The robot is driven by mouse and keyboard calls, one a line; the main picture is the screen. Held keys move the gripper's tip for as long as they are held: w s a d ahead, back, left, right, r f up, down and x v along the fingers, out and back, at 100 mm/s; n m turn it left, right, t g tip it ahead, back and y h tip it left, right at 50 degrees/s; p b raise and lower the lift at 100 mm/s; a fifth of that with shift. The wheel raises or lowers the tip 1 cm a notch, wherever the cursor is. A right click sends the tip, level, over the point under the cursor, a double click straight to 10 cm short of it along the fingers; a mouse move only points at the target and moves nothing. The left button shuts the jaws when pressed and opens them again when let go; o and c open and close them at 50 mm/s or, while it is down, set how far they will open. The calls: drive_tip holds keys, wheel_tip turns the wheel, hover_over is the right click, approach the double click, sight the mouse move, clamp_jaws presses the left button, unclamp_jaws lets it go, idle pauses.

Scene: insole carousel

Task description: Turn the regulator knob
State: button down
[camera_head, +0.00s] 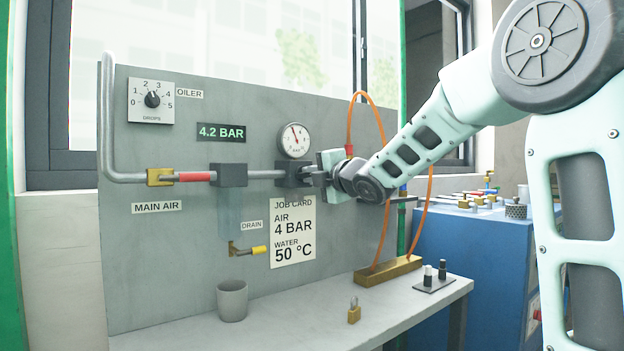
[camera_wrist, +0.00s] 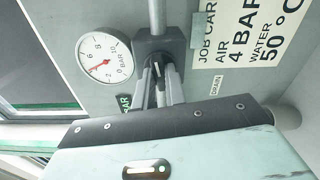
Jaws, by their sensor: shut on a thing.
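The regulator is a dark block (camera_head: 291,175) on the grey air pipe, right of centre on the panel; it also shows in the wrist view (camera_wrist: 160,42). My gripper (camera_head: 316,175) reaches it from the right, its fingers shut on the knob at the block's front. In the wrist view the fingers (camera_wrist: 160,88) meet the block, and they mostly hide the knob. The round pressure gauge (camera_head: 294,140) with a red needle sits just above the regulator. A green-lettered display (camera_head: 221,132) reads 4.2 BAR. The job card (camera_head: 293,232) reads air 4 BAR, water 50 °C.
An oiler dial (camera_head: 152,100) is at upper left. An orange hose (camera_head: 384,235) hangs behind my wrist to a brass block (camera_head: 388,271). A padlock (camera_head: 354,311) lies near the bench front.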

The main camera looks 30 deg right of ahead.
drive_tip(key=c, duration=1.4)
unclamp_jaws()
drive_tip(key=shift+c, duration=0.2)
drive_tip(key=shift+s, duration=0.1)
drive_tip(key=s+p, duration=0.7)
drive_tip(key=s, duration=1)
drive_tip(key=shift+d, duration=0.25)
drive_tip(key=shift+s, duration=0.1)
